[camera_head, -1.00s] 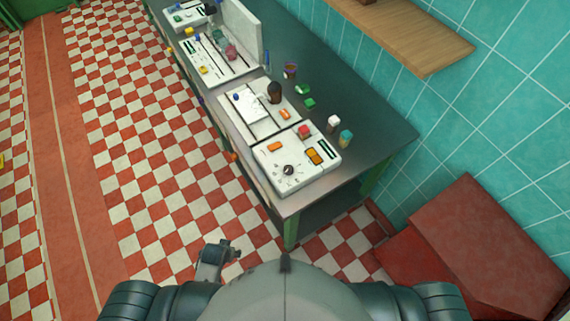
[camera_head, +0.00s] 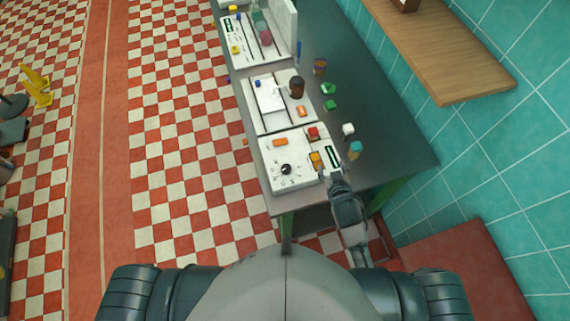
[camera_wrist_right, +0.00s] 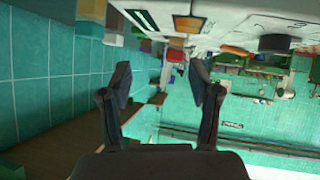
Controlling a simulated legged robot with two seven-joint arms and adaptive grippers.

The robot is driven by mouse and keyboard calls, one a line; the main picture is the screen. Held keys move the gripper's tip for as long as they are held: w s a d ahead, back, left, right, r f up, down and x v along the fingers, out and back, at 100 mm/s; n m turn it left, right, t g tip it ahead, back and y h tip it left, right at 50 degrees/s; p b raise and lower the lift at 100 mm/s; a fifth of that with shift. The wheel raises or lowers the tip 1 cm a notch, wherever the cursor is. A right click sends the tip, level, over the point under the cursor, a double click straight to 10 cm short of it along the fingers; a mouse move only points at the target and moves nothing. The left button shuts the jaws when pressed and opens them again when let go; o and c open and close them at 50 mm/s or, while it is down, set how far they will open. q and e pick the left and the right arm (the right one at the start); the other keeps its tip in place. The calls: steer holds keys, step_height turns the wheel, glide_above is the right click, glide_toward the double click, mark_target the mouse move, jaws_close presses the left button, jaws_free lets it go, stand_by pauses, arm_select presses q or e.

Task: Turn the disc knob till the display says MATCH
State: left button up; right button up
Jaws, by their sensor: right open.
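The black disc knob (camera_head: 286,169) sits on the front left part of a white control panel (camera_head: 270,157) on the bench. It also shows at the upper right of the right wrist view (camera_wrist_right: 273,43). A dark display window with a green tint (camera_head: 333,156) is at the panel's right side; its text is too small to read. My right gripper (camera_head: 332,176) is at the panel's front right corner, to the right of the knob and apart from it. In the right wrist view its two fingers (camera_wrist_right: 160,75) are spread with nothing between them. My left gripper is out of view.
An orange block (camera_head: 316,159) and a red one (camera_head: 313,133) are on the panel. A white (camera_head: 348,129) and a teal-topped container (camera_head: 355,149) stand to its right. A wooden shelf (camera_head: 450,60) juts from the tiled wall.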

steer(key=w+a+r+n+t+y, duration=0.35)
steer(key=a+r, duration=0.35)
steer(key=r, duration=0.4)
steer(key=w+a+r+n+t+y, duration=0.4)
steer(key=a+r, duration=0.3)
steer(key=r, duration=0.4)
steer(key=s+a+r+n+g+y, duration=0.5)
steer(key=s+a+n+g+y, duration=0.25)
steer(key=n+g, duration=0.35)
steer(key=s+a+r+n+g+y, duration=0.55)
steer(key=a+n+g+y, duration=0.3)
steer(key=n, duration=0.45)
steer(key=n+h, duration=0.7)
steer(key=h, duration=1.7)
glide_toward(286, 167)
steer(key=f+p, duration=0.1)
steer(key=f, duration=0.2)
steer(key=f+p, duration=0.1)
steer(key=f, duration=0.2)
steer(key=f+p, duration=0.1)
steer(key=f, duration=0.2)
steer(key=shift+s+a+f, duration=0.1)
steer(key=shift+s+a, duration=0.1)
steer(key=shift+s, duration=0.05)
